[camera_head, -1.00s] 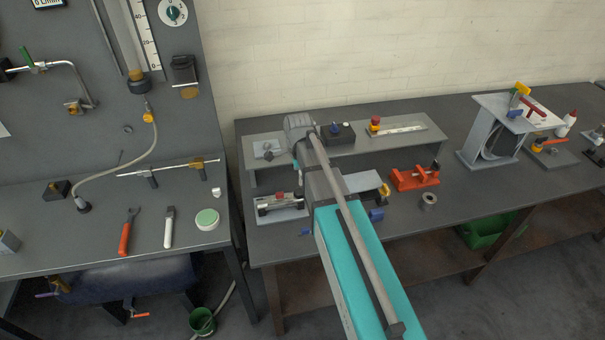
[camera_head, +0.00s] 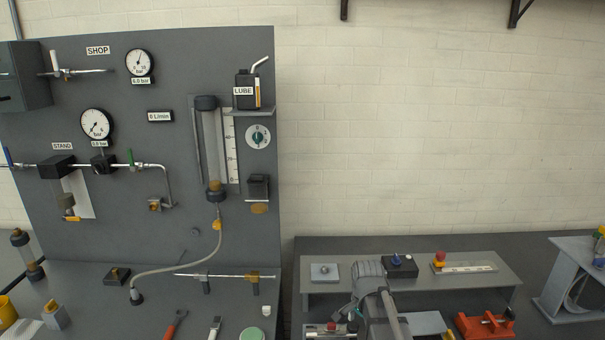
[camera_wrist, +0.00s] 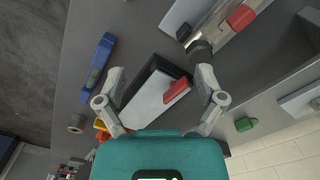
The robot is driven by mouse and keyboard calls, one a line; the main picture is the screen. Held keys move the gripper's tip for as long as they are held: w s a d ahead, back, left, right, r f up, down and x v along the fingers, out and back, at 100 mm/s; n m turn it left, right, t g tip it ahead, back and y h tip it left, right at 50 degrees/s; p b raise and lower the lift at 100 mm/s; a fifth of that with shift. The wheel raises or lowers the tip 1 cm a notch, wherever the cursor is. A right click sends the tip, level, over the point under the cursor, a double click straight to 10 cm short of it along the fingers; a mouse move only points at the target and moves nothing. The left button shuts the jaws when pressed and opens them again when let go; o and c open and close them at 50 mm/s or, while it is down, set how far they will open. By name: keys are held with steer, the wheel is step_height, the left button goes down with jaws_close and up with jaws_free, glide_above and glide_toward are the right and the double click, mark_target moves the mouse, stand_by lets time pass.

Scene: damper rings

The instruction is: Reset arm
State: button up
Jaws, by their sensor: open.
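My arm (camera_head: 378,305) reaches over the right bench, with its grey wrist end beside a small black box (camera_head: 401,266). In the wrist view my gripper (camera_wrist: 160,74) is open, with its two fingers spread apart and nothing between them. Below it lies a black-edged tray with a light panel (camera_wrist: 150,100) and a red piece (camera_wrist: 177,90) on it. In the head view the fingers are hidden behind my arm.
A raised grey shelf (camera_head: 335,288) stands on the right bench. An orange fixture (camera_head: 485,325) and a grey stand (camera_head: 568,283) are to its right. A gauge panel (camera_head: 150,215) rises at left.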

steer(key=s+n, duration=0.9)
steer(key=n, duration=0.1)
steer(key=shift+s+d, duration=0.2)
steer(key=shift+d, duration=0.1)
stand_by(0.9)
